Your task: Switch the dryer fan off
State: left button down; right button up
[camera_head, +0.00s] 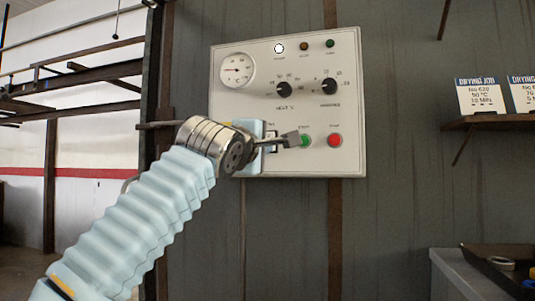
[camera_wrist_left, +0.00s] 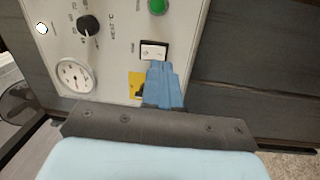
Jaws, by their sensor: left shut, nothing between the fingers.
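A pale control panel (camera_head: 350,100) hangs on the dark wall. A rocker switch sits low on it; in the left wrist view the switch (camera_wrist_left: 154,50) is white in a black frame. Its rocker position is too small to tell. My left gripper (camera_head: 292,139) is in front of the panel's lower part, partly covering the switch area. In the left wrist view its blue fingers (camera_wrist_left: 160,68) are shut and empty, with tips at the edge of the switch; I cannot tell whether they touch it. The label beside the switch is unreadable. My right gripper is not in view.
A green button (camera_head: 306,141) and a red button (camera_head: 335,140) sit close right of the gripper. Above are two black knobs (camera_head: 284,90), (camera_head: 329,86), a dial gauge (camera_head: 237,70) and small lamps, one white (camera_head: 279,48). A card shelf (camera_head: 490,121) is at right.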

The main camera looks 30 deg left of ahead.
aim_at(271, 136)
pick_arm(q)
jog(key=s+a+r, duration=0.1)
jog(key=s+a+n+y, duration=0.1)
jog(key=shift+s+a+r+n, duration=0.15)
jog(key=shift+s+r+n, duration=0.15)
jog(key=shift+r, duration=0.1)
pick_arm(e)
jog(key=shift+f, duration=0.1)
pick_arm(q)
jog(key=shift+w, duration=0.1)
jog(key=p+x, duration=0.3)
jog(key=x, duration=0.1)
jog(key=p+x, duration=0.3)
jog(key=x, duration=0.1)
jog(key=p+x, duration=0.3)
jog(key=x, duration=0.1)
jog(key=shift+w+r, duration=0.3)
jog(key=shift+r, duration=0.1)
jog(key=shift+w+a+f+p, duration=0.15)
jog(key=shift+w+p, duration=0.25)
jog(key=shift+w, duration=0.2)
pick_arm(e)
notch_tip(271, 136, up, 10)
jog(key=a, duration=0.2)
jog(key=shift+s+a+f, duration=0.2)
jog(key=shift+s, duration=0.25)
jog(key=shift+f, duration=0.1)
